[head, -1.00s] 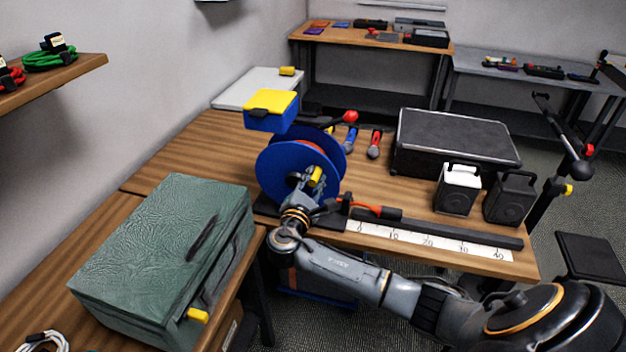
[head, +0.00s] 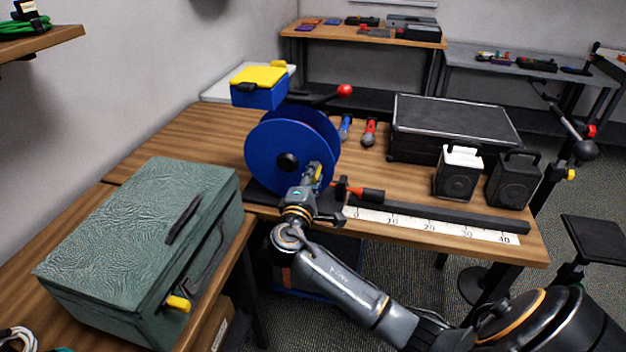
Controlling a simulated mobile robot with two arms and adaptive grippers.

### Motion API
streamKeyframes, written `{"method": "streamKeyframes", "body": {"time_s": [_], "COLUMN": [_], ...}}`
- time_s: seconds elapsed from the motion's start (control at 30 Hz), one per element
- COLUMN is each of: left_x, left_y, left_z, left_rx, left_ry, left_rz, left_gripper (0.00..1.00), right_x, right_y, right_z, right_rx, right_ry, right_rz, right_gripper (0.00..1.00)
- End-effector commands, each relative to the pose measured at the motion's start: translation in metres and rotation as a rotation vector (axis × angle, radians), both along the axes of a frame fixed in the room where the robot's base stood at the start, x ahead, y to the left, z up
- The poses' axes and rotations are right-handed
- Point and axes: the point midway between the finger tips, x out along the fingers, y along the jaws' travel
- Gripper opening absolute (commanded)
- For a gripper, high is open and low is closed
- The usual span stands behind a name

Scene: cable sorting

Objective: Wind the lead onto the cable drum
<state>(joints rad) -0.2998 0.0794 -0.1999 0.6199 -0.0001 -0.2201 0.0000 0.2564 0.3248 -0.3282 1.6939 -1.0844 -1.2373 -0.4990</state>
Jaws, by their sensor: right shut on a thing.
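The blue cable drum (head: 265,160) stands upright on the wooden table, with a black hub on its near face. My right gripper (head: 317,178) is at the drum's right near side, shut on a small yellow piece (head: 320,176). That looks like a crank grip, but the fingers partly hide it. A short orange-red piece with a black end (head: 371,195), possibly the lead's end, lies just right of the gripper, by the scale strip. No lead shows clearly on the drum. My left gripper is out of view.
A white scale strip (head: 430,225) and dark bar run along the table's front edge. A black case (head: 450,130) and two small speakers (head: 459,174) stand to the right. A green case (head: 140,230) fills the left table. A yellow-lidded blue box (head: 260,88) is behind the drum.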

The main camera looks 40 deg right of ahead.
Motion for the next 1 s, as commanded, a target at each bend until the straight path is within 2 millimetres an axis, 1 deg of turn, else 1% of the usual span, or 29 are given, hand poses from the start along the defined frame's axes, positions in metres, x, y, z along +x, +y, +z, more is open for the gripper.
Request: {"method": "streamKeyframes", "body": {"time_s": [0.03,0.13,0.6,0.63,0.73,1.0], "left_x": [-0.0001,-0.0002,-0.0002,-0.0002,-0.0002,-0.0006], "left_y": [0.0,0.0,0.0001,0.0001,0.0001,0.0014], "left_z": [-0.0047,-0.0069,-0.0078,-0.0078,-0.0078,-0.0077], "left_rx": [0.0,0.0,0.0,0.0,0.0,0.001], "left_ry": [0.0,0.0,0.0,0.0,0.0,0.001], "left_rz": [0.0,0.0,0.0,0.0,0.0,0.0], "left_gripper": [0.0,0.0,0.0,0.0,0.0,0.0], "right_x": [-0.0005,-0.0005,-0.0006,-0.0006,-0.0006,-0.0003], "right_y": [0.0001,-0.0002,0.0004,0.0004,0.0004,0.0002], "right_z": [-0.0049,-0.0055,-0.0063,-0.0064,-0.0064,-0.0048], "right_rx": [0.011,0.023,0.035,0.036,0.036,0.033], "right_ry": [-0.008,-0.023,-0.033,-0.033,-0.033,-0.035], "right_rz": [-0.001,-0.002,0.0,0.0,0.0,0.0], "right_gripper": [0.0,0.0,0.0,0.26,0.46,0.47]}}
